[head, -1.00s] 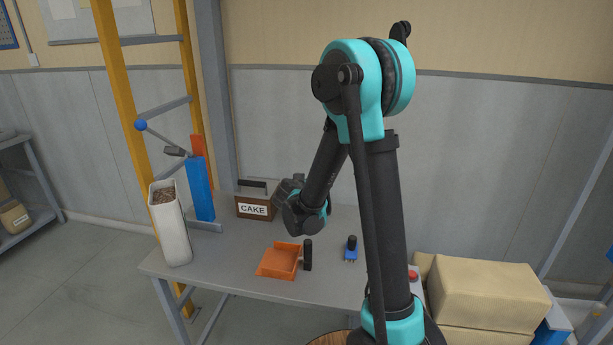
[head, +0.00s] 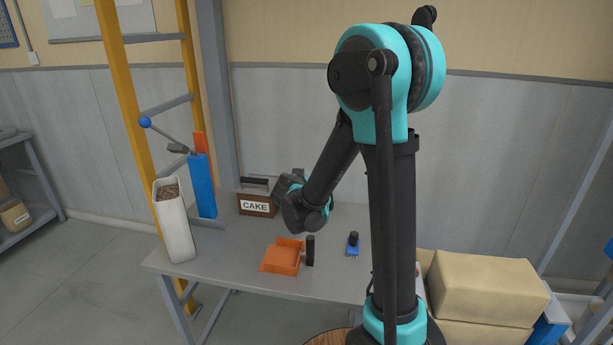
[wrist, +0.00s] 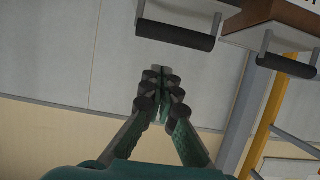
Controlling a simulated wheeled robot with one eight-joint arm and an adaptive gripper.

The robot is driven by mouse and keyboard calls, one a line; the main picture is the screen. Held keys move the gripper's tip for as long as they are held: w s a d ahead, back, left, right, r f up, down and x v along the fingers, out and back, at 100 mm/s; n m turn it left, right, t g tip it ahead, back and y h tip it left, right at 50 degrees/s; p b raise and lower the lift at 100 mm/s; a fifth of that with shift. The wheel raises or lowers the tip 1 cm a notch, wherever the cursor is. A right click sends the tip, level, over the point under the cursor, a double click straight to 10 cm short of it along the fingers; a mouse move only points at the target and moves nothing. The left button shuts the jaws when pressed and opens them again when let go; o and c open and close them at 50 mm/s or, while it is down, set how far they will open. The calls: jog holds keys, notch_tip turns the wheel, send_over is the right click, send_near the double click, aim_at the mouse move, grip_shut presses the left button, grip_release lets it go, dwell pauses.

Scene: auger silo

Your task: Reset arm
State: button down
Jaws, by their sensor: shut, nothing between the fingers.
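My gripper (wrist: 161,95) shows in the wrist view with its two fingers together and nothing between them. Beyond the fingers in that view is the grey wall panel. In the head view my arm is folded, with its wrist end above the table (head: 215,268). The fingers themselves are hidden from the head view by the wrist. The box marked CAKE (head: 256,206) stands on the table, behind and left of my wrist in the picture. Its dark handle (wrist: 178,35) appears to show at the top of the wrist view.
An orange scoop (head: 281,258) with a black handle and a small blue tool (head: 353,244) lie on the table. A white grain-filled container (head: 174,225) stands at the left. A blue lever stand (head: 202,187) is behind it. Tan sacks (head: 487,287) are stacked at the right.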

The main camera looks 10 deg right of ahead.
jog(key=s+d+f+n+g+y, duration=0.1)
jog(key=s+d+f+g, duration=0.2)
jog(key=s, duration=0.8)
jog(key=s+d+f+n+g+y, duration=0.1)
jog(key=s+d+f+g, duration=0.1)
jog(key=s, duration=0.8)
jog(key=s+d+f+n+g+y, duration=0.1)
jog(key=s+d+f+g+y, duration=0.1)
jog(key=s+f, duration=0.4)
jog(key=s+d+g, duration=0.1)
jog(key=s+g, duration=0.1)
jog(key=s, duration=0.3)
jog(key=shift+s+d+f+n, duration=0.3)
jog(key=shift+f, duration=0.05)
